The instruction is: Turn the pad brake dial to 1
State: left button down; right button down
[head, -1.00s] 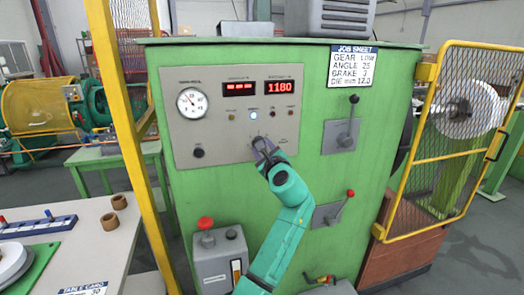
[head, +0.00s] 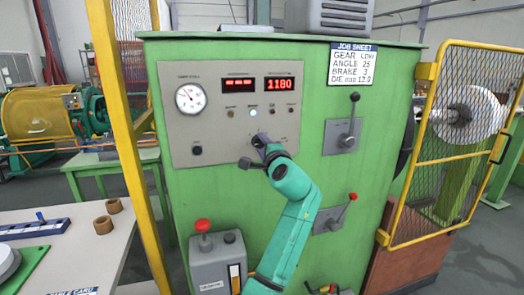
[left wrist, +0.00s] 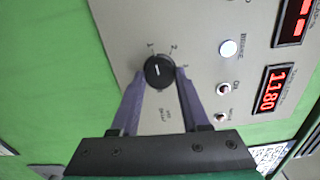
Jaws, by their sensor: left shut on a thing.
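The pad brake dial (left wrist: 159,71) is a round black knob with a white pointer line on the grey control panel (left wrist: 120,20). Small numbers stand around it in the left wrist view; I cannot tell exactly which one the pointer meets. My left gripper (left wrist: 158,76) has its two purple-grey fingers on either side of the knob, shut on it. In the head view my left gripper (head: 262,142) is at the lower right of the panel and hides most of the dial. My right gripper is not in view.
The panel has a round gauge (head: 190,98), a red 1180 display (head: 279,84) and a lit white button (head: 253,113). A job sheet (head: 354,65) reads brake 3. Levers (head: 346,141) stand to the right. A yellow mesh guard (head: 450,140) is at the far right.

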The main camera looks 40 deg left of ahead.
pick_arm(q)
jog(key=shift+n, duration=0.5)
jog(key=shift+c, duration=1.9)
grip_release()
jog(key=b+v, duration=0.4)
jog(key=v, duration=1)
jog(key=shift+d, duration=0.25)
jog(key=shift+s, duration=0.1)
